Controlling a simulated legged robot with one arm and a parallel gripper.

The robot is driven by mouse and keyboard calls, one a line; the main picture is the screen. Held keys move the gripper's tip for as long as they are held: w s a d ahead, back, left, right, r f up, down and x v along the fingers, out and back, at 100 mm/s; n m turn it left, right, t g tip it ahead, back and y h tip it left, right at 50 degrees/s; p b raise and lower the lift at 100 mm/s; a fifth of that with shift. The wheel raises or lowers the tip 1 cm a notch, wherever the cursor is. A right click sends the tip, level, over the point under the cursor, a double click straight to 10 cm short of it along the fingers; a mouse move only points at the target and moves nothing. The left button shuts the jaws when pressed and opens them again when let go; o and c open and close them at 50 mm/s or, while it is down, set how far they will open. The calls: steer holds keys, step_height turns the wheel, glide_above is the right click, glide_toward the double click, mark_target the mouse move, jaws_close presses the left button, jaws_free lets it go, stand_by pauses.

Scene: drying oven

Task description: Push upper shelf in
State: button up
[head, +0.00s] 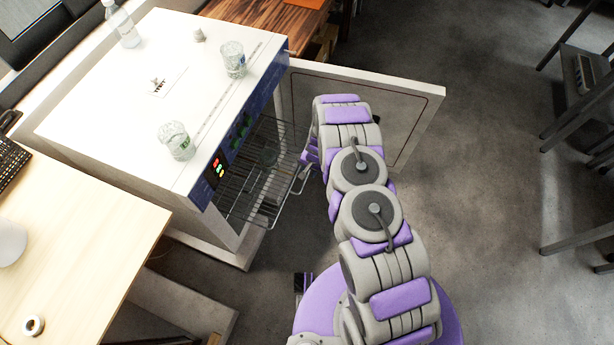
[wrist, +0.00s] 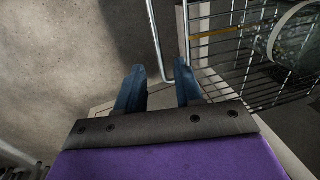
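The drying oven (head: 130,85) is a white box with a blue control panel, and its door (head: 400,110) stands open. A wire shelf (head: 285,140) sticks out from the oven front below the panel; it looks like the upper one. In the wrist view the wire shelf (wrist: 230,50) is at the right, with a bent metal rod at its front edge. My gripper (wrist: 160,90) is open, its two dark blue fingertips apart at this rod. I cannot tell whether they touch it. In the head view my gripper (head: 308,156) is beside the shelf's outer edge, partly hidden by my arm.
A glass vessel (wrist: 290,40) is on the wire shelf. Two glass beakers (head: 174,140) (head: 233,60) and a clear bottle (head: 121,24) stand on the oven top. A wooden table (head: 80,240) is at the left. Open floor (head: 490,200) lies to the right.

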steer(key=shift+w+a+f+b, duration=0.1)
steer(key=shift+a+f+b, duration=0.05)
steer(key=shift+f, duration=0.7)
steer(key=shift+a+f+b, duration=0.15)
steer(key=shift+a+f, duration=0.05)
steer(key=shift+f, duration=0.7)
steer(key=shift+w+a+f+b, duration=0.1)
steer(key=shift+a+f+b, duration=0.05)
steer(key=shift+f, duration=0.7)
steer(key=shift+c, duration=0.4)
jaws_close()
